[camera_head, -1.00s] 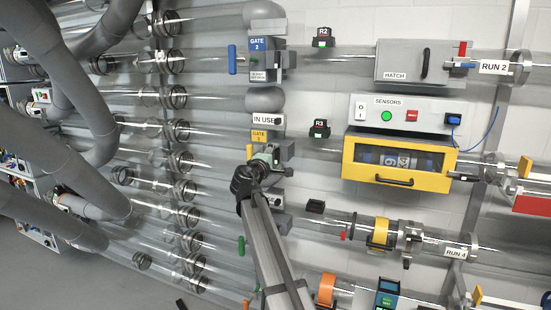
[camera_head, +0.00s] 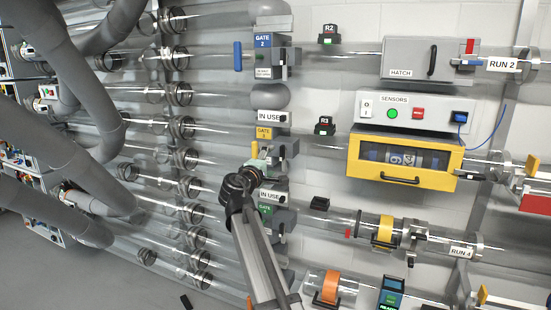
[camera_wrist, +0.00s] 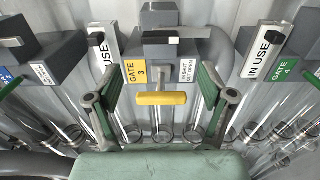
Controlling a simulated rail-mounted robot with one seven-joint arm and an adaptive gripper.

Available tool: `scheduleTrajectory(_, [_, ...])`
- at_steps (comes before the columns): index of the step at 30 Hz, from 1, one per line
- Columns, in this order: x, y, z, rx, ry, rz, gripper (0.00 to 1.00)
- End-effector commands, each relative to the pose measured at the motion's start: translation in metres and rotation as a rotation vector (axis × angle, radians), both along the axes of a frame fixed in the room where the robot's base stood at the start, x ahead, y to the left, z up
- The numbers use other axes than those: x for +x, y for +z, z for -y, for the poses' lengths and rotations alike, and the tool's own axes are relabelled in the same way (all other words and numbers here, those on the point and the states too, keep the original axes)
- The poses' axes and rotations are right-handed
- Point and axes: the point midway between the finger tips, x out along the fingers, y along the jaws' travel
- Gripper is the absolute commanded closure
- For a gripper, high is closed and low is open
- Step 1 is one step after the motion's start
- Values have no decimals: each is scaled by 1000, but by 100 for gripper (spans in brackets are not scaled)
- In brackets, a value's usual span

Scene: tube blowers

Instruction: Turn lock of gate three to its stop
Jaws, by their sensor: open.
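Gate three's grey housing (camera_wrist: 158,53) is at the upper middle of the wrist view, with a yellow "GATE 3" label (camera_wrist: 137,72) on its left. A yellow T-shaped handle (camera_wrist: 161,98) points toward me below it. A grey block with a white-edged bar (camera_wrist: 172,33) is on top; I cannot tell for sure whether this is the lock. My gripper (camera_wrist: 158,85) is open, its green-padded fingers on either side of the handle, with gaps on both sides. In the head view my gripper (camera_head: 257,163) is just below the gate three label (camera_head: 264,133) and partly hides the gate.
"IN USE" signs (camera_wrist: 263,50) with black knobs flank the housing closely. The gate four label (camera_wrist: 284,70) is at right and a blue gate label (camera_wrist: 8,76) at left. Clear tubes (camera_head: 215,160) run below and left. The yellow-framed sensor box (camera_head: 404,162) stands right.

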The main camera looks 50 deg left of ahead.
Motion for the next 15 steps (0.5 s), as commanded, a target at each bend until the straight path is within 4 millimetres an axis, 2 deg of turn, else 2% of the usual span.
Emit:
scheduleTrajectory(1, [-10,-1,7,0,1,0,19])
scheduleTrajectory(6, [-29,0,17,0,1,1,19])
scheduleTrajectory(15, [-34,1,19,0,0,1,19])
